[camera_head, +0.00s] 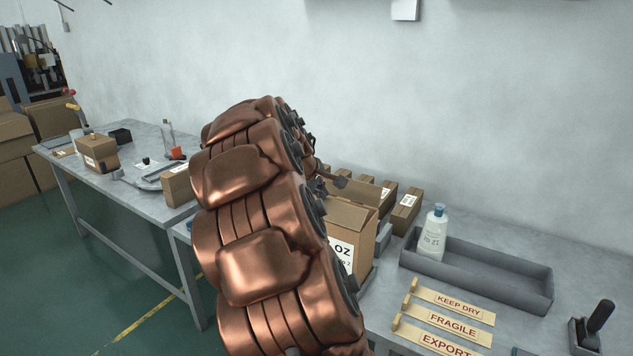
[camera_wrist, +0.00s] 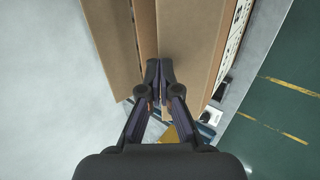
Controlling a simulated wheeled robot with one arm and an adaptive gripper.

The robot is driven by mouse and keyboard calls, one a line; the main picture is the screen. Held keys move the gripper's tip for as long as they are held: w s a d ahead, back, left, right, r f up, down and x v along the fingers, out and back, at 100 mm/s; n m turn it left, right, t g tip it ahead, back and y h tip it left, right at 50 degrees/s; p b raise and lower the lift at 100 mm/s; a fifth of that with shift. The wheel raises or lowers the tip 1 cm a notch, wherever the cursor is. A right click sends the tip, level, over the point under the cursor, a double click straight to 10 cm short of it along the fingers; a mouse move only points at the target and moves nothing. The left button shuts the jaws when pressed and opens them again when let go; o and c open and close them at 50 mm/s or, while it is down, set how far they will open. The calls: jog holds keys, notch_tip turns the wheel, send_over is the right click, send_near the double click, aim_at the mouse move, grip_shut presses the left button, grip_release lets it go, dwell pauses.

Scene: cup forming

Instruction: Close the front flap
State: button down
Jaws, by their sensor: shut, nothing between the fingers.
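A cardboard box (camera_head: 366,242) with a printed white label stands on the table, partly hidden behind my copper arm. A brown panel stands raised at its back, and a panel spans the top towards the labelled side. In the wrist view the box (camera_wrist: 200,38) shows long brown panels with a narrow seam between them, and the label is at the right edge. I cannot tell for certain which panel is the front flap. My gripper (camera_wrist: 160,68) is shut and empty, its fingertips over the panels near the seam; contact is unclear.
Several small cartons (camera_head: 408,210) stand behind the box. To the right are a grey tray (camera_head: 480,277) with a white bottle (camera_head: 433,234), wooden stamps (camera_head: 447,322) and a black-handled tool (camera_head: 598,320). Another table (camera_head: 140,187) stands at left. A wall (camera_head: 480,110) closes the back.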

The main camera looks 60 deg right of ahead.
jog(key=shift+d+f, duration=0.15)
jog(key=shift+f, duration=0.15)
jog(key=shift+d+y+p, duration=0.35)
jog(key=shift+y+p, duration=0.2)
jog(key=shift+y, duration=0.05)
dwell(0.4)
jog(key=shift+w+d+f+y+p, duration=0.1)
jog(key=shift+d+f+y+p, duration=0.3)
jog(key=shift+y, duration=0.3)
jog(key=shift+w+d+f+y+p, duration=0.15)
jog(key=shift+d+y+p, duration=0.1)
jog(key=shift+y+p, duration=0.35)
jog(key=shift+s+d+f+y, duration=0.1)
jog(key=shift+d+f+y, duration=0.1)
jog(key=shift+f+y, duration=0.3)
jog(key=shift+s+d+f+y, duration=0.15)
jog(key=shift+f+y, duration=0.1)
jog(key=shift+y, duration=0.45)
jog(key=shift+w+d+f, duration=0.1)
jog(key=shift+d+f, duration=0.1)
jog(key=shift+f, duration=0.05)
jog(key=shift+a+b, duration=0.2)
jog(key=shift+b, duration=0.15)
jog(key=shift+a+r, duration=0.45)
jog(key=shift+a, duration=0.1)
